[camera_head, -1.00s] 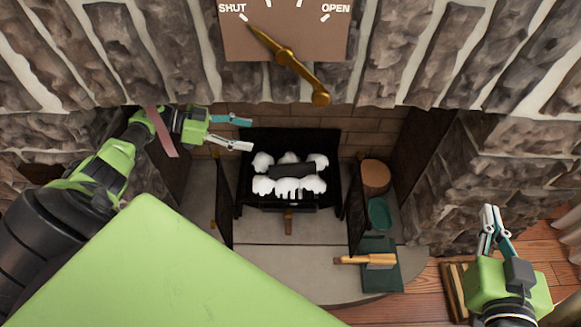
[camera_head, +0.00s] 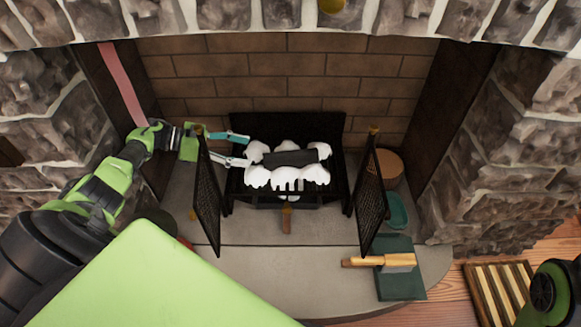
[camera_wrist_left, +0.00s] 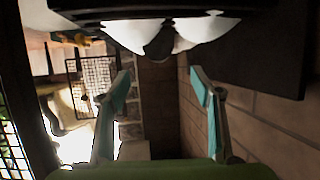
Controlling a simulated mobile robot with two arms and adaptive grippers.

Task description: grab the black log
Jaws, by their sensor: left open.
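The black log (camera_head: 291,158) lies crosswise on white, rounded lumps (camera_head: 290,178) in the black fire grate (camera_head: 330,130). My left gripper (camera_head: 243,150) is open and empty at the left side of the grate, with its fingers pointing right toward the log's left end. A gap shows between the fingertips and the log. In the left wrist view the open fingers (camera_wrist_left: 160,78) have nothing between them, and white lumps (camera_wrist_left: 206,28) show beyond them. I cannot clearly make out the log there. My right gripper's fingers are out of view; only part of that arm shows at lower right.
Open mesh doors stand at left (camera_head: 207,195) and right (camera_head: 368,200) of the grate. My left arm reaches behind the left door. A wooden-handled tool (camera_head: 375,262) lies on a dark green board (camera_head: 402,285). Clear stone hearth (camera_head: 290,260) lies in front.

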